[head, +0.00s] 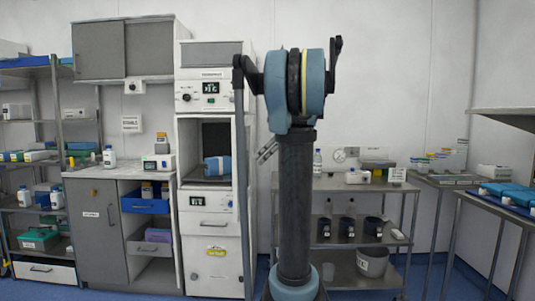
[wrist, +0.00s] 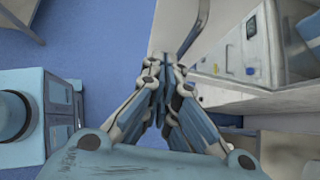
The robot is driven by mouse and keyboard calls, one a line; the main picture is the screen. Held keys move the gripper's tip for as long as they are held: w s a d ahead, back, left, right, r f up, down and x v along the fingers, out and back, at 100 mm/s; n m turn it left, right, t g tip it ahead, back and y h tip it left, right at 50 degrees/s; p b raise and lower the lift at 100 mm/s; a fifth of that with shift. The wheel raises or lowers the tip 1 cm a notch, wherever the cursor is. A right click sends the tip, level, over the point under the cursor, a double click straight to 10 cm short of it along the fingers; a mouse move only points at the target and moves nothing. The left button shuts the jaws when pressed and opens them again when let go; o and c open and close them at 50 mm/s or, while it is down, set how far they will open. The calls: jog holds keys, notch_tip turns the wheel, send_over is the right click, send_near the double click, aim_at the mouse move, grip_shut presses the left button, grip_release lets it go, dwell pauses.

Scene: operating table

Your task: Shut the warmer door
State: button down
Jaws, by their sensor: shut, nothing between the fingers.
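The warmer (head: 209,75) is a tall white cabinet left of centre in the head view. Its middle compartment (head: 216,133) is uncovered and dark inside, with a blue pack (head: 217,166) in it. The door appears swung out on the right side, nearly edge-on and partly behind my arm; its exact angle is unclear. In the wrist view, my gripper (wrist: 160,86) is shut and empty. The warmer's white control panel (wrist: 232,62) is to its right. A grey curved bar (wrist: 193,32), possibly the door handle, lies just beyond the fingertips; contact cannot be told.
A steel cart (head: 345,187) with bottles and containers stands to the right. Blue floor (wrist: 85,35) is free on the left of the wrist view.

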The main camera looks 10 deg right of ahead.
aim_at(237, 171)
jog(key=shift+w+a+f, duration=0.3)
jog(key=shift+a+f, duration=0.05)
jog(key=shift+a, duration=0.65)
jog(key=shift+w+a+f, duration=0.3)
jog(key=shift+a+f, duration=0.1)
jog(key=shift+a, duration=0.55)
jog(key=shift+w+a+f, duration=0.3)
jog(key=shift+a+f, duration=0.05)
jog(key=shift+a, duration=0.65)
